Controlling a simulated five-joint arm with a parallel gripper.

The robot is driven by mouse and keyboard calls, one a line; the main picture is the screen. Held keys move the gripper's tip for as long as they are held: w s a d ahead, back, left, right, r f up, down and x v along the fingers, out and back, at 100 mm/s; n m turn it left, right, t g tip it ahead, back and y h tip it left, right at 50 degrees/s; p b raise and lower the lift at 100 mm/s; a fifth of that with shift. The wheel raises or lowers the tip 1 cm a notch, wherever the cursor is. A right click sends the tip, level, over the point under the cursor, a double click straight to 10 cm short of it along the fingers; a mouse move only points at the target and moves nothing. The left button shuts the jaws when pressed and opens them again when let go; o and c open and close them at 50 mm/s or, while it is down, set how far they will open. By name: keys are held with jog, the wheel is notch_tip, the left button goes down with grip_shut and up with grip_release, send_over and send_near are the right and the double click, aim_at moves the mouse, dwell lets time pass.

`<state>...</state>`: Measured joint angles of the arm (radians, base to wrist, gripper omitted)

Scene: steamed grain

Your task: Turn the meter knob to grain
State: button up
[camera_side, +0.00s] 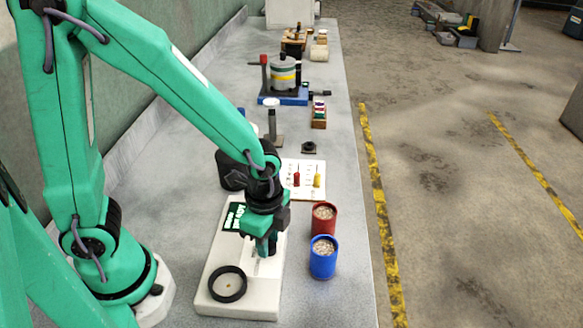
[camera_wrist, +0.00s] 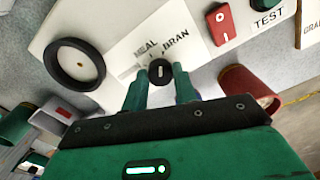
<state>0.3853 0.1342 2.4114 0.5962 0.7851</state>
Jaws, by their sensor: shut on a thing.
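The meter is a pale box (camera_side: 215,262) on the bench, under my gripper (camera_side: 266,246). In the wrist view, its small round black knob (camera_wrist: 160,72) sits on a white dial plate (camera_wrist: 128,48) and carries a short pale mark, roughly upright in the picture. The words MEAL and BRAN show on the plate above the knob; no grain label is readable around it, and my gripper hides the lower part of the plate. The two green fingers of my gripper (camera_wrist: 160,88) are shut on the knob, one on each side. The side view hides the knob.
A black ring (camera_side: 228,284) is on the meter's near end. A red switch (camera_wrist: 221,22) and a TEST label (camera_wrist: 268,22) show in the wrist view. A red cup (camera_side: 324,218) and blue cup (camera_side: 323,257) of grain stand close on the right.

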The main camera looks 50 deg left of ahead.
jog(key=n, duration=0.8)
jog(key=shift+n, duration=0.3)
jog(key=n, duration=0.3)
jog(key=shift+n, duration=0.3)
jog(key=n, duration=0.4)
jog(key=shift+d, duration=0.1)
jog(key=o, duration=1)
jog(key=shift+r, duration=0.1)
jog(key=shift+r, duration=3.85)
